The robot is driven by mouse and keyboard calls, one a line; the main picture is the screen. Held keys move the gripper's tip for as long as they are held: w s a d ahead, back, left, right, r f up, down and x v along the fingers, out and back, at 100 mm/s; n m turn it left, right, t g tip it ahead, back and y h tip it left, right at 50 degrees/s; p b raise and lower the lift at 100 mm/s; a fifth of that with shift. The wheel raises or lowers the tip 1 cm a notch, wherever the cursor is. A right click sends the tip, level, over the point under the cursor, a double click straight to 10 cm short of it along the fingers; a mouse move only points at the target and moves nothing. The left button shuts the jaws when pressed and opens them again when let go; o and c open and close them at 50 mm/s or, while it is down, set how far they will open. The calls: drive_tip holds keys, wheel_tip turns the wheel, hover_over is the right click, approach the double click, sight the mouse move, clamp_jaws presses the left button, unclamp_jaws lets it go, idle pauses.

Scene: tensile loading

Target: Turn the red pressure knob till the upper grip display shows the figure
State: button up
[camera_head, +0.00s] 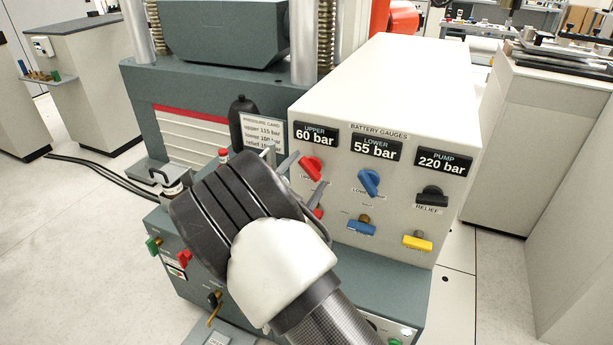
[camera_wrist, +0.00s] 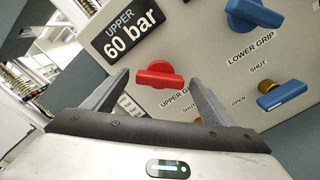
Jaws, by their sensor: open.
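The red upper grip pressure knob (camera_head: 311,168) is on the front of the white gauge cabinet, under the upper display (camera_head: 316,136), which reads 60 bar. The wrist view shows the red knob (camera_wrist: 160,76) and the upper display (camera_wrist: 130,30) too. My gripper (camera_wrist: 158,88) is open, its two fingers on either side of the red knob in that view. I cannot tell whether a finger touches it. The pressure card (camera_head: 262,132) reads upper 115 bar; its lower lines are partly hidden by my gripper.
The blue lower grip knob (camera_head: 369,183) is to the right, under the lower display (camera_head: 375,148) at 55 bar. The black relief knob (camera_head: 432,196) is under the pump display (camera_head: 443,161) at 220 bar. A blue valve handle (camera_head: 361,228) and a yellow handle (camera_head: 417,241) are below.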

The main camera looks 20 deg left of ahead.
drive_tip(key=shift+w, duration=0.2)
drive_tip(key=c, duration=1.1)
drive_tip(key=shift+o, duration=0.2)
drive_tip(key=shift+n, duration=0.3)
